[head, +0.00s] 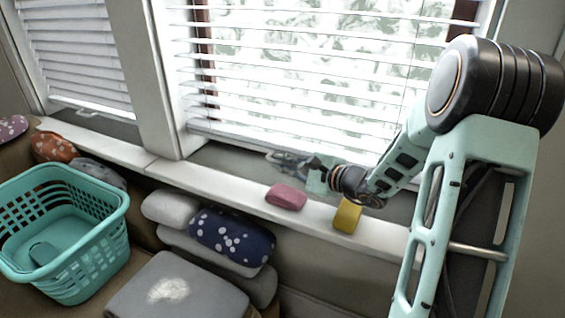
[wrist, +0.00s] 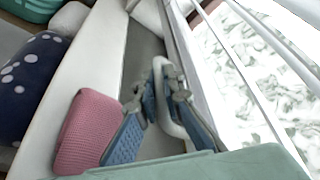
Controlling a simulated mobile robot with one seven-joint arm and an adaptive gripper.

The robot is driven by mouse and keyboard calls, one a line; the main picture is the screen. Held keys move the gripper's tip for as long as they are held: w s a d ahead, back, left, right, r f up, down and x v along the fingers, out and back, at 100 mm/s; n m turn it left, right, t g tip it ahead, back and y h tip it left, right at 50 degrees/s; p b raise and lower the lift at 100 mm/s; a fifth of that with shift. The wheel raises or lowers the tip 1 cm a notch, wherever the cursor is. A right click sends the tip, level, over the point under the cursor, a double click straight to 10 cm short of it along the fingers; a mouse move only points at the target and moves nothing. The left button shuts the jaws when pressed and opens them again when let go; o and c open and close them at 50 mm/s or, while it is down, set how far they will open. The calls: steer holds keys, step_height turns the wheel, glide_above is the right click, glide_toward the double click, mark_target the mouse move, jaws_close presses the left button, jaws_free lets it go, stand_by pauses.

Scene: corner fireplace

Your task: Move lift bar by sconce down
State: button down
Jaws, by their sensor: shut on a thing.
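The lift bar (wrist: 158,67) is a white looped handle at the foot of the window, seen in the wrist view between and behind my fingertips. My gripper (wrist: 155,97) is shut on it, with blue pads either side. In the head view my gripper (head: 288,160) reaches in from the right, low against the window just above the sill; the bar is hard to make out there. The window's bottom edge looks down near the sill. No sconce is in view.
A pink block (head: 286,197) and a yellow block (head: 347,215) lie on the white sill ledge (head: 226,191) below my gripper. White blinds (head: 310,75) hang over the window. A teal basket (head: 75,255), a dotted navy cushion (head: 231,236) and a grey cushion (head: 175,290) are at lower left.

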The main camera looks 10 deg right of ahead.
mark_target(283, 61)
steer(key=shift+f+b, duration=1)
steer(key=shift+f, duration=0.65)
steer(key=c, duration=2)
jaws_free()
steer(key=shift+c, duration=0.2)
steer(key=shift+r, duration=0.1)
step_height(283, 61, up, 30)
steer(key=p, duration=3)
steer(key=shift+r, duration=0.15)
steer(key=p+v, duration=0.1)
steer(key=v, duration=1.1)
steer(key=shift+s+p, duration=0.25)
steer(key=shift+p, duration=0.05)
